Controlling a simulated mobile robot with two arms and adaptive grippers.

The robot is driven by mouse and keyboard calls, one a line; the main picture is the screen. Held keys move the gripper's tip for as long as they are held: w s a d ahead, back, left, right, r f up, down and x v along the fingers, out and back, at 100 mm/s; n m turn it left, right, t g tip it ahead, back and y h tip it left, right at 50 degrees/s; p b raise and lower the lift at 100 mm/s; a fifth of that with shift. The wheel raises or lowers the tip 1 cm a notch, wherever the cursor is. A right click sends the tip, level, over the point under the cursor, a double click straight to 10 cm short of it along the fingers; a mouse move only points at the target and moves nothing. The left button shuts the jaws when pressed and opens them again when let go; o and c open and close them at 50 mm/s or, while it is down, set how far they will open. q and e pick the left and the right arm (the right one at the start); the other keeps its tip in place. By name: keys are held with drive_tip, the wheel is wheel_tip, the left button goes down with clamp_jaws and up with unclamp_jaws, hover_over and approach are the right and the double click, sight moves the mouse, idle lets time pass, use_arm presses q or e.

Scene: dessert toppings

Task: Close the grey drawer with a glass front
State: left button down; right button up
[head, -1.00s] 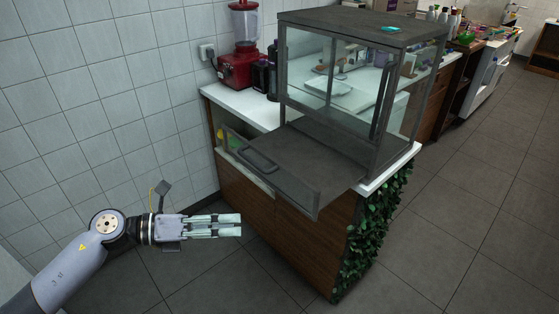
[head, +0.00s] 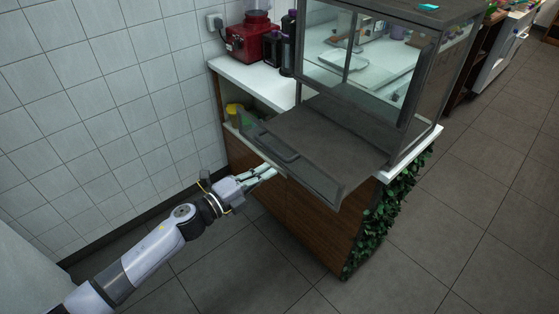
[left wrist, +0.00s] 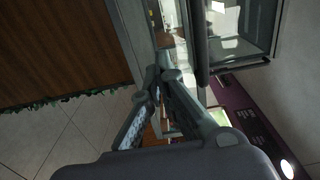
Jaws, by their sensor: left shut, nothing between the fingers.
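The grey drawer (head: 325,140) with a glass front (head: 312,180) is pulled out of the bottom of the display case (head: 385,85). Its dark handle (head: 277,149) sits on the front panel. My left gripper (head: 270,171) is shut and empty. In the head view its fingertips appear close to the drawer's front, just below the handle. In the left wrist view the closed fingers (left wrist: 167,75) point up toward the counter, beside a dark bar (left wrist: 198,40) that looks like the handle. I cannot tell whether they touch the drawer. My right gripper is not in view.
The case stands on a white counter (head: 250,78) with a wooden front (head: 310,230) and leafy greenery (head: 378,225) at its corner. A red blender (head: 250,42) stands behind. The tiled wall is at left. Floor in front is clear.

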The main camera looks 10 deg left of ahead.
sight(280, 165)
use_arm(q)
drive_tip(key=x, duration=0.5)
drive_tip(key=shift+d+p, duration=0.1)
drive_tip(key=shift+p, duration=0.3)
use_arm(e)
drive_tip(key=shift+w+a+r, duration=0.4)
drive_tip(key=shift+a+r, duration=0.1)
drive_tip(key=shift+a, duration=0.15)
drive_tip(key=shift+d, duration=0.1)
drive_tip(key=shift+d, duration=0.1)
